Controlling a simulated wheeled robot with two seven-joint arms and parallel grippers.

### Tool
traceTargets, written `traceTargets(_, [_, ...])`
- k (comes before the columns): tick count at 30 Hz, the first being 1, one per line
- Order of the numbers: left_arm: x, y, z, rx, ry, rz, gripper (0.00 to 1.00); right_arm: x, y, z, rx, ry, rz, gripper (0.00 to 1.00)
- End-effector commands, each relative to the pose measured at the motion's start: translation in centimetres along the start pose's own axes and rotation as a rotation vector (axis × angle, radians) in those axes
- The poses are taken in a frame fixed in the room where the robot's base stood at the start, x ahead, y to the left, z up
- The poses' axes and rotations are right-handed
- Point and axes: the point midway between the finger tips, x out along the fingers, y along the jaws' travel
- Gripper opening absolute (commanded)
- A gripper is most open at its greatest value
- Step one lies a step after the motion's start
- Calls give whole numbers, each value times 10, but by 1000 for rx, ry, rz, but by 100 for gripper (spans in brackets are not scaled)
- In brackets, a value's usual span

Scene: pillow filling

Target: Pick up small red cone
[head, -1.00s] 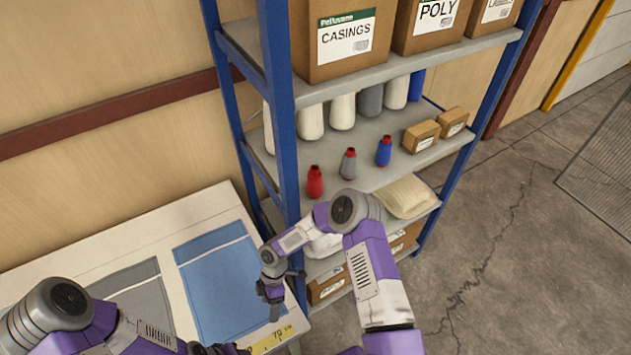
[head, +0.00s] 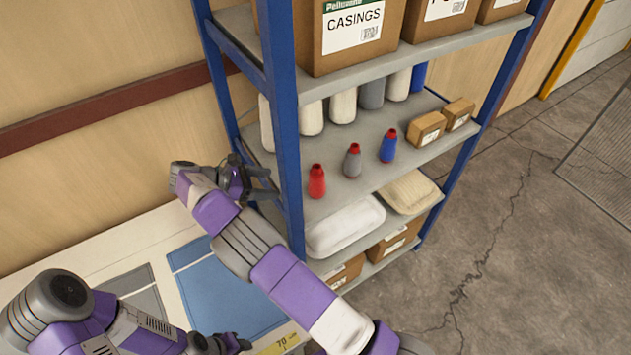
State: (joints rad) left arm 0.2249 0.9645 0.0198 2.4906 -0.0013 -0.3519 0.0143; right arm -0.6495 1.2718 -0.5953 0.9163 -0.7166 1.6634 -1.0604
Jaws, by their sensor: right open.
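The small red cone (head: 317,182) stands upright on the middle shelf (head: 350,198) near its front edge, left of a small grey cone (head: 352,161) and a small blue cone (head: 387,146). My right gripper (head: 266,183) is open and empty at the left end of the shelf unit. It points right, towards the red cone, with the blue front post between them in the picture, and is apart from the cone. My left gripper (head: 232,343) is low at the bottom edge, over the table, and its jaws are too small and dark to read.
Blue posts (head: 289,130) frame the shelf unit. Taller white and grey cones (head: 343,106) stand behind the small ones, with two small boxes (head: 426,128) to the right. The table (head: 130,245) holds blue fabric (head: 225,290).

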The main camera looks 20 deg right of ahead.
Motion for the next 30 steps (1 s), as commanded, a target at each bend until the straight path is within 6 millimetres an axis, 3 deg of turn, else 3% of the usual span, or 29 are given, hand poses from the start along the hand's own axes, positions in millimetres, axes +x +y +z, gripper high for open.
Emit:
traceTargets(12, [-8,3,0,0,0,0,43,70,-1,38,-2,4,-3,75])
traceTargets(20, [-10,4,0,0,0,0,43,87,0,46,-2,4,-2,75])
traceTargets(30, [-17,6,1,0,0,0,43,138,0,49,-3,4,-2,75])
